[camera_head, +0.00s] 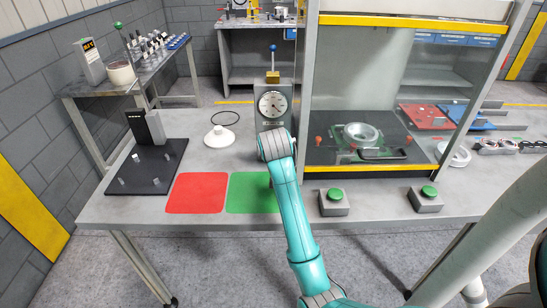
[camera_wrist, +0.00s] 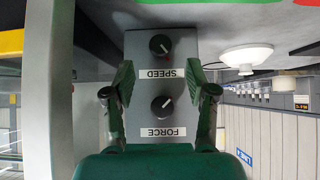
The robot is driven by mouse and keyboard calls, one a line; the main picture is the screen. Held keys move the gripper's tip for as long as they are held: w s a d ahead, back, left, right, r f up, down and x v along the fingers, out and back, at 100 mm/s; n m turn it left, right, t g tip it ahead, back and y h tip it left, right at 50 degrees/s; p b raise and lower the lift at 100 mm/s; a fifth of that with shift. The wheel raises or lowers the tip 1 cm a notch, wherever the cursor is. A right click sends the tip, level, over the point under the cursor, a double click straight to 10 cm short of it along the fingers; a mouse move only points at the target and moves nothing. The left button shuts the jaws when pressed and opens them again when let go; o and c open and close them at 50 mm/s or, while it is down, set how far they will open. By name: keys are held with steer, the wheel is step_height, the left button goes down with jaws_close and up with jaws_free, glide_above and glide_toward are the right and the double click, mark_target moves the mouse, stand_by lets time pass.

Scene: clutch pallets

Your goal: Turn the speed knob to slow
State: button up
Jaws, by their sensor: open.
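The speed knob (camera_wrist: 160,45) is a round black knob with a white mark, above an upside-down "SPEED" label (camera_wrist: 161,73) in the wrist view. Its white mark points toward the lower right there. A similar force knob (camera_wrist: 163,106) sits lower, by a "FORCE" label (camera_wrist: 163,132). Both are on a grey panel (camera_wrist: 205,55). My gripper (camera_wrist: 160,68) is open, its two green fingers to either side of the panel's middle. The fingers hold nothing, and their tips are just below the speed knob in the picture. In the head view my arm hides the gripper and knobs.
A grey unit with a dial gauge (camera_head: 272,105) stands behind my wrist. A framed cabinet (camera_head: 335,175) is close on its right. A white disc-shaped stand (camera_head: 219,137) is to the left. Red (camera_head: 197,193) and green (camera_head: 250,205) mats lie in front.

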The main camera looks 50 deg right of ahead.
steer(key=shift+x, duration=3.15)
jaws_close()
